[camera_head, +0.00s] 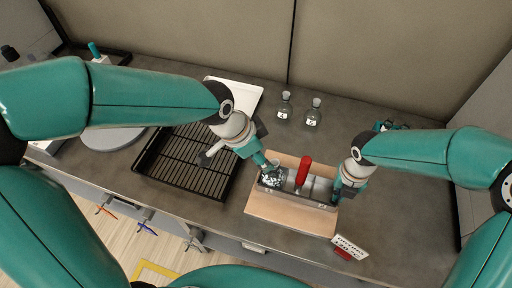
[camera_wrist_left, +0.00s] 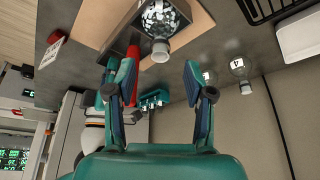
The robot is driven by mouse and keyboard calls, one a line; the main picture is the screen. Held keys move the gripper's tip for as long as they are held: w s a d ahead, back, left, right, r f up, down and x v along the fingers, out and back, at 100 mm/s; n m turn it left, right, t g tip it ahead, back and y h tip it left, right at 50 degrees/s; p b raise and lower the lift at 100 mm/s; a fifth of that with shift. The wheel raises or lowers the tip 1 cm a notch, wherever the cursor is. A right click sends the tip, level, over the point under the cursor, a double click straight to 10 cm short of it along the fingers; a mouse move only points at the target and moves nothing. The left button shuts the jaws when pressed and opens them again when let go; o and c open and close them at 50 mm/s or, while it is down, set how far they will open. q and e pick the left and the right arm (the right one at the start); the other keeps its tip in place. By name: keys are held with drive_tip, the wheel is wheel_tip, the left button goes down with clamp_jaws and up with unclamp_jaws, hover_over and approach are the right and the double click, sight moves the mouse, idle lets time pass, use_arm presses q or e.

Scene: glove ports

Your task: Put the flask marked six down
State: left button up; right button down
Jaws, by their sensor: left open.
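A clear flask of pale and dark beads (camera_head: 272,179) sits at the left end of a metal holder (camera_head: 316,191) on a wooden board (camera_head: 290,213). No number shows on it. In the left wrist view the flask (camera_wrist_left: 160,16) is just beyond my open, empty left gripper (camera_wrist_left: 157,72), its neck towards the fingers. In the head view my left gripper (camera_head: 267,165) is close above it. My right gripper (camera_head: 339,192) is at the holder's right end; its fingers are too hidden to judge. Two labelled flasks (camera_head: 284,106) (camera_head: 314,113) stand at the back, their marks too small to read surely.
A red-handled tool (camera_head: 303,170) stands up from the holder between my grippers. A black rack (camera_head: 187,160) is left of the board, with a white tray (camera_head: 238,92) behind it. A red and white sign (camera_head: 348,248) is at the front right.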

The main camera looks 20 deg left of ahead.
use_arm(q)
drive_tip(key=shift+v, duration=1.65)
use_arm(e)
drive_tip(key=c, duration=1.2)
unclamp_jaws()
drive_tip(key=shift+c, duration=0.2)
